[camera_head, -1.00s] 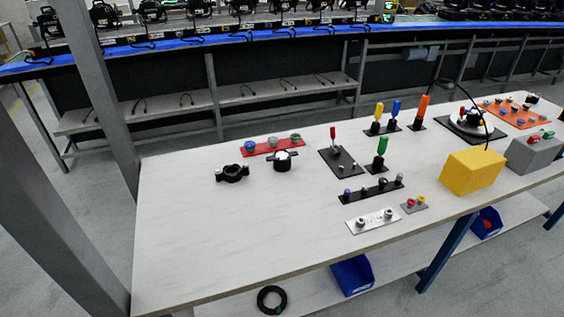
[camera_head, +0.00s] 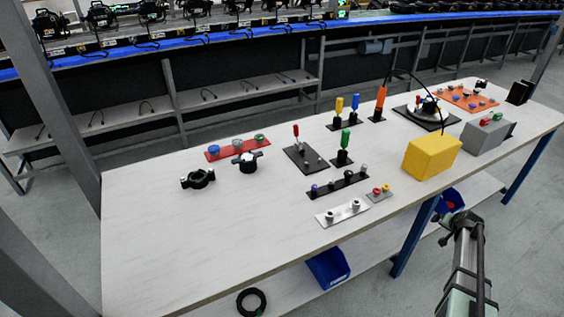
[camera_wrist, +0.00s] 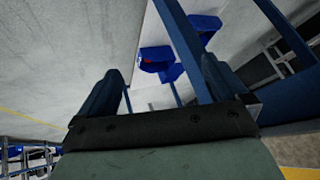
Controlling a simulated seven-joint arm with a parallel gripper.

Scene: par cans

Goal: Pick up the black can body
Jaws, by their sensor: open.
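A short black can-shaped body (camera_head: 249,166) with a pale top and side lugs stands on the white table, left of centre in the head view. A low black ring-like part (camera_head: 197,181) with lugs lies to its left; I cannot tell for certain which of the two is the can body. My gripper (camera_head: 462,228) is at the lower right of the head view, beyond the table's front edge and far from both parts. In the wrist view my gripper (camera_wrist: 163,75) has its two fingers spread apart with nothing between them. Neither black part shows in the wrist view.
The white table (camera_head: 190,245) is clear at its left and front. A red strip (camera_head: 226,156), a yellow box (camera_head: 432,156), a grey box (camera_head: 485,140) and upright coloured handles stand on it. Blue bins (camera_head: 328,268) sit on the shelf below. A grey post (camera_head: 60,100) rises at left.

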